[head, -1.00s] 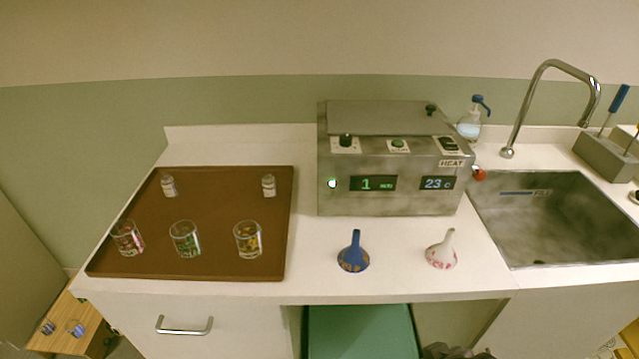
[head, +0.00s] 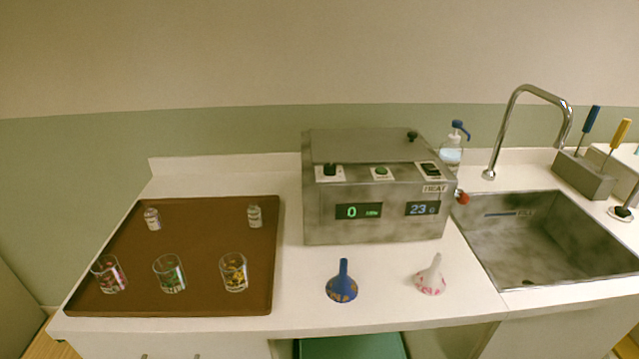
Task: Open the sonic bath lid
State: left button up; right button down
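The sonic bath (head: 375,222) is a grey metal box on the white counter, right of the brown tray. Its flat grey lid (head: 365,146) lies shut on top, with a dark knob (head: 412,135) near its right end. The left display (head: 358,211) reads 0 and the right display (head: 422,208) reads 23. Neither of my grippers shows in the head view.
A brown tray (head: 190,232) holds two small bottles and three glasses with coloured contents. A sink (head: 545,235) with a tall faucet and a pump bottle (head: 452,150) are at right.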

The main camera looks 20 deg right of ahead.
aim_at(386, 145)
jog(key=k+l+z, duration=0.1)
jog(key=l, duration=0.85)
jog(key=k+l+z, duration=0.1)
jog(key=l, duration=0.9)
